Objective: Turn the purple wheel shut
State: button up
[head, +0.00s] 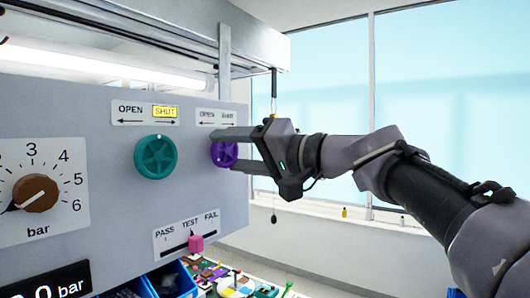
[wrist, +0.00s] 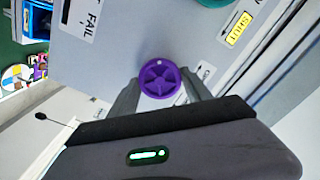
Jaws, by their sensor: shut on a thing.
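The purple wheel (head: 221,156) sits on the grey panel, right of the teal wheel. My gripper (head: 226,149) reaches in from the right, with one finger above the wheel and one below. In the wrist view the purple wheel (wrist: 160,79) shows its spoked face between the fingers of my gripper (wrist: 160,84), which are shut on its rim. The OPEN/SHUT plate (head: 215,117) above the purple wheel shows no yellow highlight. The fingers hide part of the wheel in the head view.
The teal wheel (head: 156,156) is to the left, its SHUT label (head: 165,111) lit yellow. A brown knob (head: 36,193) on a bar scale and a pink slider (head: 196,243) are on the same panel. Blue bins (head: 172,279) and small items lie below. Windows are behind.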

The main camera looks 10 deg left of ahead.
jog(key=m+p, duration=0.1)
jog(key=m, duration=0.5)
jog(key=shift+r, duration=0.1)
jog(key=m+p, duration=0.2)
jog(key=m, duration=0.4)
jog(key=m+p, duration=0.4)
jog(key=m, duration=0.2)
jog(key=m+p, duration=0.3)
jog(key=m, duration=0.1)
jog(key=shift+m+p, duration=0.5)
jog(key=shift+m, duration=0.3)
jog(key=o, duration=1.4)
jog(key=shift+c, duration=0.2)
